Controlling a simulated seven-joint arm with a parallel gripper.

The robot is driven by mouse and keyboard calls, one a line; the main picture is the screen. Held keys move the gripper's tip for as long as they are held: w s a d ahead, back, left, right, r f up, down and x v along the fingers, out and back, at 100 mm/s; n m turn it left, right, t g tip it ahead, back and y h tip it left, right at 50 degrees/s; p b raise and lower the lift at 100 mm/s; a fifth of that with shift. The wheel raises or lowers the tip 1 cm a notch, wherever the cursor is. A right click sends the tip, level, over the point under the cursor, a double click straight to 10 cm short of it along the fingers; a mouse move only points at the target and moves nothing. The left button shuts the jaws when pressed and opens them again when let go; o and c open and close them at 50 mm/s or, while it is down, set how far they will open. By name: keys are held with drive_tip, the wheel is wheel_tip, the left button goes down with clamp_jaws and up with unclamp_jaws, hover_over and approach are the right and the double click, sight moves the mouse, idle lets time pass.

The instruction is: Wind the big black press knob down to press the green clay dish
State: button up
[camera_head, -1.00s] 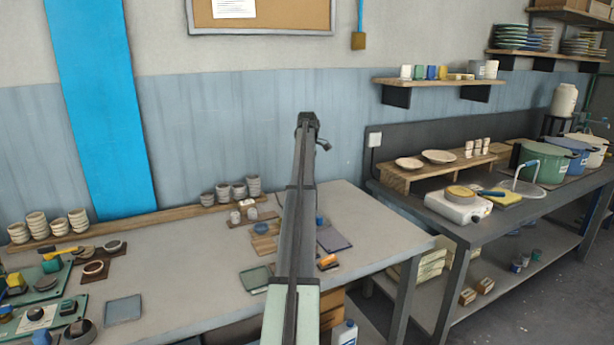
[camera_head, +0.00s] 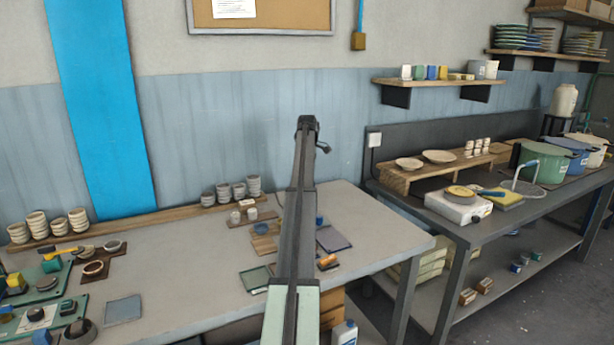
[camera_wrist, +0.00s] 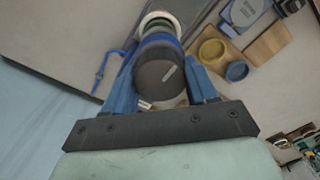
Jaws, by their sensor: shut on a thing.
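The big black press knob (camera_wrist: 158,76), round with a small pale mark on its face, fills the middle of the wrist view. My gripper (camera_wrist: 163,68) has its blue fingers on both sides of the knob and is shut on it. Just beyond the knob are a blue band and a ring-shaped part with white and green (camera_wrist: 161,22). I cannot tell whether that green belongs to the clay dish. In the head view my arm hides my gripper and the knob.
A yellow cup (camera_wrist: 212,50) and a blue cup (camera_wrist: 237,71) stand on a wooden board beside the knob. A blue cord-like thing (camera_wrist: 101,68) lies on the other side. The grey table (camera_head: 180,265) has bare room at its middle; stacked bowls (camera_head: 238,190) line the back.

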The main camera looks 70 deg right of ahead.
drive_tip(key=shift+c, duration=0.5)
drive_tip(key=shift+m, duration=0.4)
drive_tip(key=m, duration=0.3)
drive_tip(key=shift+m, duration=0.4)
drive_tip(key=m, duration=1)
drive_tip(key=shift+m, duration=2.6)
drive_tip(key=o, duration=1)
